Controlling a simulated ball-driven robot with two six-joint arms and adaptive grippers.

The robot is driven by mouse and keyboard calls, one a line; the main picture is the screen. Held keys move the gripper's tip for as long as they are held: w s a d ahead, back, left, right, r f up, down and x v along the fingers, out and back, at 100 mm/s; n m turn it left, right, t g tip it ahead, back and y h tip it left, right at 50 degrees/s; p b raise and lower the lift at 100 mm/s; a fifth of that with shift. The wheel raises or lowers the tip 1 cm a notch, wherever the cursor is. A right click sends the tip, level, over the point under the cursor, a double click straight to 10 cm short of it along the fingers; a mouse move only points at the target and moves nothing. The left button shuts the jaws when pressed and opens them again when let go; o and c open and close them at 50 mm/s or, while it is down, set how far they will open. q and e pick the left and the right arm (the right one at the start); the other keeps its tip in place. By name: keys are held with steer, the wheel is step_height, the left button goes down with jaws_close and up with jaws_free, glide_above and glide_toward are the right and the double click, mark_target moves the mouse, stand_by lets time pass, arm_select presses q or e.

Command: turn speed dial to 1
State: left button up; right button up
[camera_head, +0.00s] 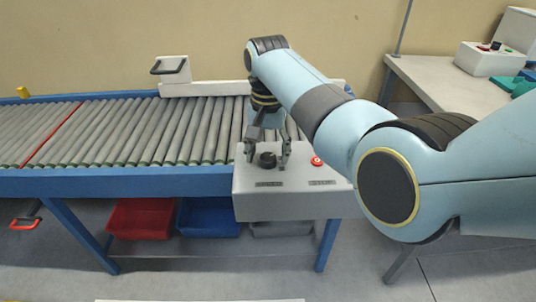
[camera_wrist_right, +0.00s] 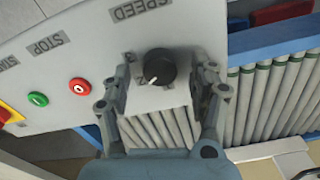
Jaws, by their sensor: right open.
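The black speed dial (camera_head: 267,160) sits on top of the grey control box (camera_head: 290,207) at the conveyor's near edge. In the right wrist view the dial (camera_wrist_right: 160,67) lies below the SPEED label (camera_wrist_right: 140,9), and its white mark points toward the picture's lower left. The marks around it are partly hidden or too small to read. My right gripper (camera_head: 268,154) is open above the box, pointing down, with a finger on either side of the dial. In the wrist view the fingers of my right gripper (camera_wrist_right: 160,82) stand apart from the dial. My left gripper is not in view.
A red button (camera_head: 317,161) is right of the dial; the wrist view also shows a green button (camera_wrist_right: 38,99). The roller conveyor (camera_head: 140,131) runs left, with a red bin (camera_head: 141,221) and a blue bin (camera_head: 208,219) beneath. A side table (camera_head: 440,85) stands right.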

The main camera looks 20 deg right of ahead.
steer(key=shift+f, duration=0.45)
steer(key=shift+c, duration=0.4)
steer(key=c, duration=1.1)
steer(key=shift+r+n+p, duration=0.2)
steer(key=shift+n+p, duration=1.1)
steer(key=shift+p, duration=0.05)
steer(key=n+p, duration=0.1)
steer(key=n, duration=0.1)
steer(key=shift+n+p, duration=0.3)
steer(key=shift+p, duration=0.1)
steer(key=n+p, duration=0.1)
steer(key=n, duration=0.2)
steer(key=shift+f+n, duration=0.1)
steer(key=shift+n, duration=0.2)
steer(key=shift+n+p, duration=0.7)
steer(key=shift+n, duration=0.8)
